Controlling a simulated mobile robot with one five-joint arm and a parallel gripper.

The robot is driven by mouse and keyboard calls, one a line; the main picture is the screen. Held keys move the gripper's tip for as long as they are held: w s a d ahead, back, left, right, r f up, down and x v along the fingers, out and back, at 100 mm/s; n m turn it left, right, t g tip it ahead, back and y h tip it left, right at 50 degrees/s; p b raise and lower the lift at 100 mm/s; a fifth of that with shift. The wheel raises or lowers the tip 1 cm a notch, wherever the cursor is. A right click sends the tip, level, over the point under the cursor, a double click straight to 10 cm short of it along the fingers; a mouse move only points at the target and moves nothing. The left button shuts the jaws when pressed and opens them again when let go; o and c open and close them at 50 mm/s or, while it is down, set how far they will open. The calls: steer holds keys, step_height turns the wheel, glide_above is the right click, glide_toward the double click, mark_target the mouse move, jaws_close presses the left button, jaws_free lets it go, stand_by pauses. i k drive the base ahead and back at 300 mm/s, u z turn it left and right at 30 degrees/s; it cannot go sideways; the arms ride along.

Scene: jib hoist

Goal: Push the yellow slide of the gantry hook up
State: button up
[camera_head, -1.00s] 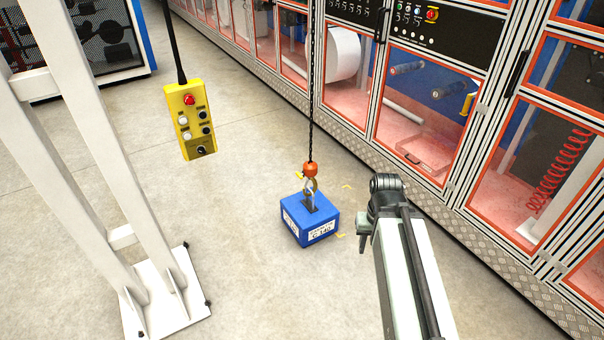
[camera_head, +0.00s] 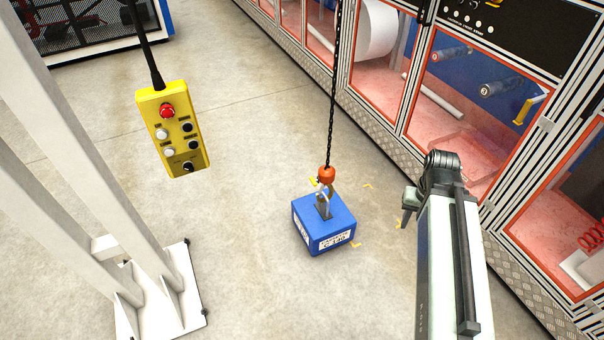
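The gantry hook hangs on a dark chain (camera_head: 334,95) just right of the middle. It has an orange-red block (camera_head: 326,174) with a metal hook (camera_head: 329,190) below, at the lifting eye of a blue weight (camera_head: 324,232) on the floor. I cannot clearly make out the yellow slide. A small yellow patch shows left of the hook block, and I cannot tell whether it is the slide or a floor mark. My gripper (camera_head: 410,201) is at the far end of my arm, right of the weight and apart from it.
A yellow pendant control (camera_head: 172,130) with a red button hangs at the left on a black cable. A white steel post on a base plate (camera_head: 190,300) stands lower left. Glazed machine cabinets (camera_head: 470,110) line the right. Yellow marks lie on the floor around the weight.

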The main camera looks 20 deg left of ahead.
mark_target(313, 181)
steer(key=u, duration=0.3)
steer(key=i, duration=0.9)
steer(key=u, duration=0.45)
steer(key=k, duration=0.85)
steer(key=u, duration=0.15)
steer(key=i, duration=0.85)
